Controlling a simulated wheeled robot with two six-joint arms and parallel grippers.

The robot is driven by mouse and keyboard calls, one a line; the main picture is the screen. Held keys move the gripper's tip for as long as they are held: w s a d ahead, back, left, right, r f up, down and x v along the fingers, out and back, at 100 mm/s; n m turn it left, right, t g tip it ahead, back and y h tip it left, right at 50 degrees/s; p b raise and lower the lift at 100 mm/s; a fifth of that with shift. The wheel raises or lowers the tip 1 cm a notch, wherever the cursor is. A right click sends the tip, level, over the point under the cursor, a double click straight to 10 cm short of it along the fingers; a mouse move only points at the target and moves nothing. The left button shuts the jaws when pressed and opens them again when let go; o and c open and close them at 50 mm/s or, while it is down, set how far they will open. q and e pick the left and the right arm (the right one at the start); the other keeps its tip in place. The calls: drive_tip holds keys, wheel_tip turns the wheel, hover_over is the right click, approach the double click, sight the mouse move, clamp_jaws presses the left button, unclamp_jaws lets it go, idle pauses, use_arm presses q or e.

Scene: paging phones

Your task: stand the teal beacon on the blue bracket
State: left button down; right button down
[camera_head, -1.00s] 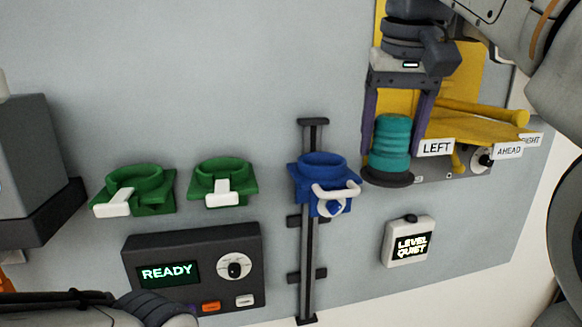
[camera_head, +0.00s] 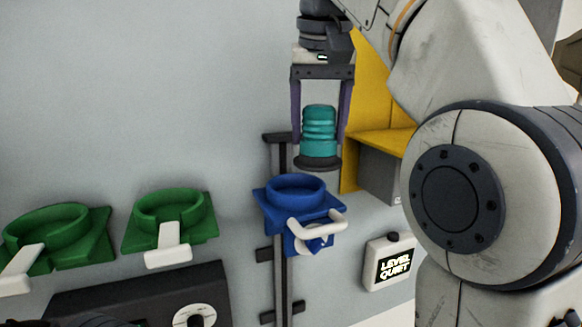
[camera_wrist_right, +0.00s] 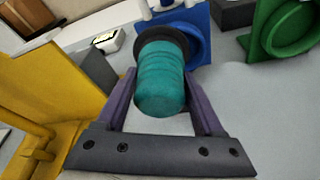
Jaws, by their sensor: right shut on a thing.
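The teal beacon (camera_head: 319,128) is a ribbed teal cylinder on a dark round base, held upright with its base down. My right gripper (camera_head: 320,125) is shut on it, one purple finger on each side. The blue bracket (camera_head: 296,195) is a ring holder with a white handle, mounted on a dark vertical rail. The beacon hangs above the bracket, slightly right of its ring, with a small gap. In the right wrist view the beacon (camera_wrist_right: 160,85) sits between the fingers, partly covering the blue bracket (camera_wrist_right: 190,35).
Two green brackets (camera_head: 172,215) (camera_head: 58,238) with white levers are left of the blue one. A dark control box (camera_head: 140,300) is below them. A LEVEL QUIET box (camera_head: 391,262) is at lower right. A yellow stand (camera_head: 375,145) is right of the beacon.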

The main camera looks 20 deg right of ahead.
drive_tip(key=shift+w+a+f+p, duration=0.15)
drive_tip(key=shift+w+a+f, duration=0.15)
drive_tip(key=shift+w+f, duration=0.75)
drive_tip(key=shift+w+a+f+p, duration=0.25)
drive_tip(key=shift+w+f, duration=0.35)
drive_tip(key=shift+f, duration=0.7)
drive_tip(key=shift+w+a+f+p, duration=0.1)
drive_tip(key=shift+w+a+f, duration=0.25)
drive_tip(key=shift+w+f, duration=0.7)
unclamp_jaws()
drive_tip(key=shift+s+f, duration=0.2)
drive_tip(key=shift+s+r, duration=0.15)
drive_tip(key=shift+r, duration=0.4)
drive_tip(key=p+v, duration=0.1)
drive_tip(key=v, duration=1)
drive_tip(key=shift+p, duration=0.4)
drive_tip(key=shift+a+f, duration=0.1)
